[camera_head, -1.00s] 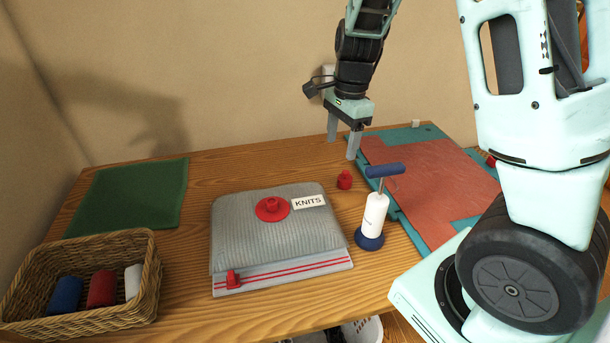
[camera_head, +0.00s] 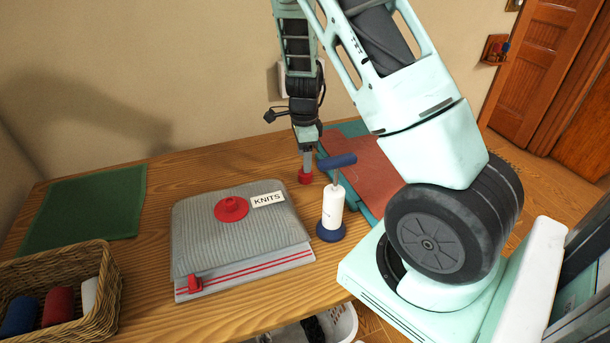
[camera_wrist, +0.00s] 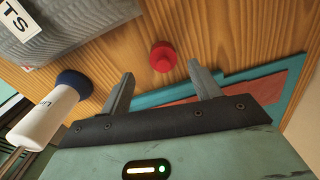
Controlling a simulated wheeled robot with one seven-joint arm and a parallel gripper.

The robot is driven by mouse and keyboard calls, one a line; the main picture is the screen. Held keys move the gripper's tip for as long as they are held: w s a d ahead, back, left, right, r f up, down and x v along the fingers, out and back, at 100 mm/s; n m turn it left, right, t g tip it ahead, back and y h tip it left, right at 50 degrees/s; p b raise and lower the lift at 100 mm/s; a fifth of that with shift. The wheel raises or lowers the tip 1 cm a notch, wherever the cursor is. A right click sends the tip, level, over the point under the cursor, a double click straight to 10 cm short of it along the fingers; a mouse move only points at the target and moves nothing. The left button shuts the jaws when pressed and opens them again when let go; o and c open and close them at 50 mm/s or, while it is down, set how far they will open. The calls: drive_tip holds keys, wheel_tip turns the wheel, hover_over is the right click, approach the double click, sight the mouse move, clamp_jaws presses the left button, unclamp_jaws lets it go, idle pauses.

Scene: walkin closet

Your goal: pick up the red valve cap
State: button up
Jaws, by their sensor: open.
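The loose red valve cap (camera_head: 305,176) stands on the wooden table, right of the grey vacuum bag (camera_head: 240,232) labelled KNITS. My gripper (camera_head: 307,160) points down just over the cap, with a finger overlapping it in the head view. In the wrist view my gripper (camera_wrist: 160,74) is open and empty. There the red cap (camera_wrist: 163,57) shows just beyond the fingertips, roughly centred between them. No contact is visible. A red round valve (camera_head: 231,208) sits on top of the bag.
A white hand pump (camera_head: 333,207) with a blue handle and base stands close to the cap. It also shows in the wrist view (camera_wrist: 45,117). A teal-edged board with a red-brown surface (camera_head: 372,172) lies behind. A wicker basket (camera_head: 105,292) of rolls and a green mat (camera_head: 85,205) are left.

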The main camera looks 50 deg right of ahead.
sight(304, 179)
drive_tip(key=shift+d+f, duration=0.15)
drive_tip(key=shift+f, duration=1.4)
drive_tip(key=shift+d+f, duration=0.15)
drive_tip(key=shift+f, duration=1.4)
drive_tip(key=shift+c, duration=0.3)
drive_tip(key=c, duration=1)
